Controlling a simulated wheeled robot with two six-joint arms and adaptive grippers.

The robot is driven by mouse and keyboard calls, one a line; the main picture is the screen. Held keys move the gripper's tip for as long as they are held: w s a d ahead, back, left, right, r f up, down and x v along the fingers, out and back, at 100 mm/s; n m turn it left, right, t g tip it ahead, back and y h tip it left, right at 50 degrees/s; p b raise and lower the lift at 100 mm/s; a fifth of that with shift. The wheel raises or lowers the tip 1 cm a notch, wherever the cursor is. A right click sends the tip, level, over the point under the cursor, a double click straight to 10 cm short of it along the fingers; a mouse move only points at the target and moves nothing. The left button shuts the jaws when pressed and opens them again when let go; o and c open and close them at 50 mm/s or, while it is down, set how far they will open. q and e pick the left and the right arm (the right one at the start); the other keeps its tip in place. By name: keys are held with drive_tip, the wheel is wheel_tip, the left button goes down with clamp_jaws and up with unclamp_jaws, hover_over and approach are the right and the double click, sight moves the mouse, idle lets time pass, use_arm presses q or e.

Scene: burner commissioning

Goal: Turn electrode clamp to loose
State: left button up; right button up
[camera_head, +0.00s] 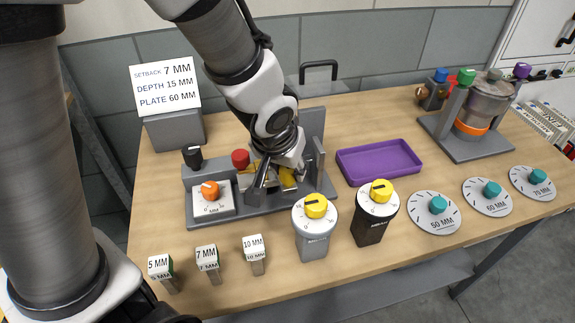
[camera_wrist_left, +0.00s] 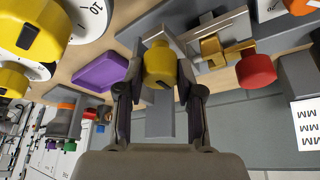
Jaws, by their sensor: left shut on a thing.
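The grey fixture (camera_head: 205,220) stands at the left of the bench. A yellow knob with a dark pointer mark, seemingly the electrode clamp, shows in the left wrist view (camera_wrist_left: 158,66); in the head view it is partly hidden behind my gripper. My left gripper (camera_head: 272,180) reaches down over the fixture. In the left wrist view its fingers (camera_wrist_left: 160,78) sit on either side of the yellow knob and are shut on it. I cannot read any clamp marking. My right gripper is in neither view.
A red knob (camera_head: 240,158), a black knob (camera_head: 192,155) and an orange dial (camera_head: 209,190) are close to the gripper on the fixture. Two yellow-topped dials (camera_head: 316,206) (camera_head: 381,191) stand in front. A purple tray (camera_head: 378,162) lies to the right. Small gauge blocks (camera_head: 207,256) line the front edge.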

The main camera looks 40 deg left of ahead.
use_arm(q)
drive_tip(key=shift+s+f, duration=0.1)
drive_tip(key=o, duration=1.1)
drive_tip(key=shift+c, duration=0.2)
drive_tip(key=shift+o, duration=0.4)
